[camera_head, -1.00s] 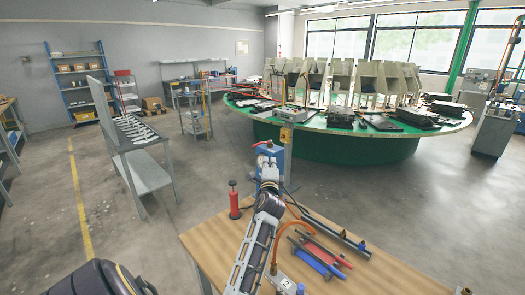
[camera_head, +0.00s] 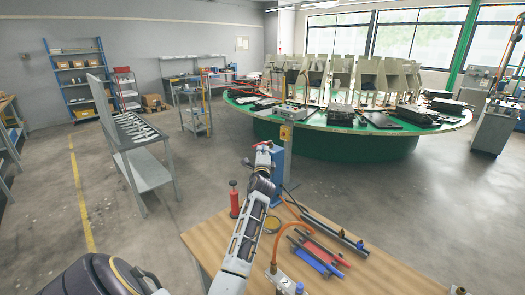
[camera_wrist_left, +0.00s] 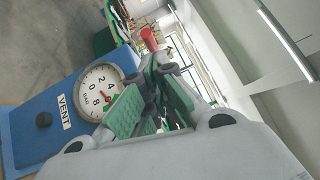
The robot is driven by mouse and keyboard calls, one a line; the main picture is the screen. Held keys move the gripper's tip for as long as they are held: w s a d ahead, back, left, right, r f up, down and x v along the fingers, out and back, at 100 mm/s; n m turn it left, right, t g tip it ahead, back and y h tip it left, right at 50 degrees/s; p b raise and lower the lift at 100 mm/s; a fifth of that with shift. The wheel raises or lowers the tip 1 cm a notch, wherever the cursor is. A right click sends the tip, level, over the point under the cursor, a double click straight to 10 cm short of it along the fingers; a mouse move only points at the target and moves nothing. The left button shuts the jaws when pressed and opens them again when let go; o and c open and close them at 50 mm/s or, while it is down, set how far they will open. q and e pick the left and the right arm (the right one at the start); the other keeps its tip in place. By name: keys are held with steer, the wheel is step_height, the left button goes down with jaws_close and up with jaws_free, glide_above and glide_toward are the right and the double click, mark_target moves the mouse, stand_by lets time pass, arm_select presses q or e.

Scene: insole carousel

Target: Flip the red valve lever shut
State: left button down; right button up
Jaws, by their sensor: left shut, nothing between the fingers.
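The red valve lever (camera_wrist_left: 149,37) shows in the left wrist view as a small red end just beyond my left fingertips. My left gripper (camera_wrist_left: 160,76) has green pads and is shut with nothing in it. I cannot tell whether the fingertips touch the lever. The blue unit (camera_wrist_left: 50,125) beside the gripper carries a round dial gauge and a black knob marked VENT. In the head view my left gripper (camera_head: 262,154) is at the top of the blue unit (camera_head: 278,170) and hides part of it. My right gripper is not in view.
A green round carousel (camera_head: 345,145) stands behind. Open floor lies to the left.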

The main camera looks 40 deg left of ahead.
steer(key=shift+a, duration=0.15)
arm_select(q)
steer(key=shift+a, duration=0.1)
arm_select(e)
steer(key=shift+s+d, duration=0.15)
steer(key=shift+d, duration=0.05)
arm_select(q)
steer(key=shift+s+a+t+h, duration=0.1)
steer(key=shift+a+t+h, duration=0.1)
steer(key=shift+t+h, duration=0.15)
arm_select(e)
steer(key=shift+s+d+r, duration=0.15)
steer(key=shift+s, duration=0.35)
arm_select(q)
steer(key=shift+m, duration=0.3)
